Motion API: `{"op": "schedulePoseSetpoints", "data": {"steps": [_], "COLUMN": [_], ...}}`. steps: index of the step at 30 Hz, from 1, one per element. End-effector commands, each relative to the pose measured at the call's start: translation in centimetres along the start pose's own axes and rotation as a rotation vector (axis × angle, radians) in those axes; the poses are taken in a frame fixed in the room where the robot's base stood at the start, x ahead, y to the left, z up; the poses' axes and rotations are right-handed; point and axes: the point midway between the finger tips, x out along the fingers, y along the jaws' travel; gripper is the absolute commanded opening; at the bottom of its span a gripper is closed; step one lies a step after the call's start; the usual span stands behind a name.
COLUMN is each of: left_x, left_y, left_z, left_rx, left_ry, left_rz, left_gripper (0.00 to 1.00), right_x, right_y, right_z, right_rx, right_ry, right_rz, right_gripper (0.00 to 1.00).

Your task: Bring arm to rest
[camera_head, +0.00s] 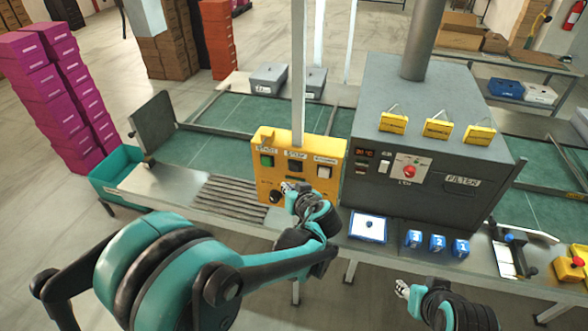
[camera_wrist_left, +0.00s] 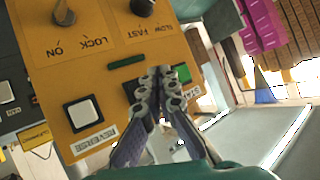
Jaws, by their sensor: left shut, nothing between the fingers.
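My left gripper (camera_head: 288,188) is in front of the lower part of the yellow control box (camera_head: 262,183) in the head view. In the left wrist view the left gripper (camera_wrist_left: 158,76) is shut and empty, its fingertips over the dark middle button, beside the green button (camera_wrist_left: 184,73). I cannot tell whether the fingertips touch the panel. A white button (camera_wrist_left: 83,113) and two knobs also show on the box there. My right gripper (camera_head: 402,289) is low in the head view, in front of the bench edge; its fingers are too small to read.
A grey machine (camera_head: 425,135) with a red button stands right of the box. A white-and-blue pad (camera_head: 368,228) and blue numbered blocks (camera_head: 437,243) lie on the bench front. A teal bin (camera_head: 118,180) is at the left end. Magenta boxes (camera_head: 60,95) are stacked on the floor.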

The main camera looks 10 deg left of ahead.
Motion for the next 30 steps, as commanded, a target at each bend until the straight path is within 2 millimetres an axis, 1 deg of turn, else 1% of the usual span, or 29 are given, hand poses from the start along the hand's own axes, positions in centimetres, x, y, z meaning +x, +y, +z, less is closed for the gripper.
{"op": "schedulePoseSetpoints", "data": {"steps": [7, 9, 11, 14, 17, 18, 20, 21, 23, 24, 27, 30], "left_x": [0.0, 0.0, 0.0, -0.3, -1.2, -1.7, -2.5, -3.1, -4.0, -4.6, -6.0, -7.2], "left_y": [-0.1, -0.5, -1.1, -3.0, -5.1, -5.8, -6.8, -7.3, -8.0, -8.3, -8.7, -8.8], "left_z": [0.1, 0.6, 1.5, 4.2, 8.0, 9.6, 12.0, 13.6, 16.1, 17.8, 21.4, 24.1], "left_rx": [0.001, 0.008, 0.019, 0.05, 0.087, 0.102, 0.122, 0.133, 0.148, 0.156, 0.172, 0.182], "left_ry": [-0.002, -0.015, -0.041, -0.113, -0.2, -0.232, -0.274, -0.299, -0.331, -0.347, -0.372, -0.382], "left_rz": [0.0, 0.004, 0.013, 0.044, 0.101, 0.129, 0.175, 0.207, 0.259, 0.293, 0.376, 0.442], "left_gripper": [0.0, 0.0, 0.0, 0.0, 0.0, 0.0, 0.0, 0.0, 0.0, 0.0, 0.0, 0.0], "right_x": [0.1, 0.5, 1.2, 3.1, 5.5, 6.3, 7.6, 8.5, 9.8, 10.6, 12.3, 13.5], "right_y": [0.0, 0.0, 0.0, 0.0, 0.0, 0.0, 0.0, 0.0, 0.0, 0.0, 0.0, 0.0], "right_z": [0.1, 0.4, 0.9, 2.2, 3.9, 4.6, 5.5, 6.1, 7.0, 7.5, 8.8, 9.7], "right_rx": [0.0, 0.0, 0.0, 0.0, 0.0, 0.0, 0.0, 0.0, 0.0, 0.0, 0.0, 0.0], "right_ry": [0.0, 0.0, 0.0, 0.0, 0.0, 0.0, 0.0, 0.0, 0.0, 0.0, 0.0, 0.0], "right_rz": [0.0, 0.0, 0.0, 0.0, 0.0, 0.0, 0.0, 0.0, 0.0, 0.0, 0.0, 0.0], "right_gripper": [0.4, 0.4, 0.4, 0.4, 0.4, 0.4, 0.4, 0.4, 0.4, 0.4, 0.4, 0.4]}}
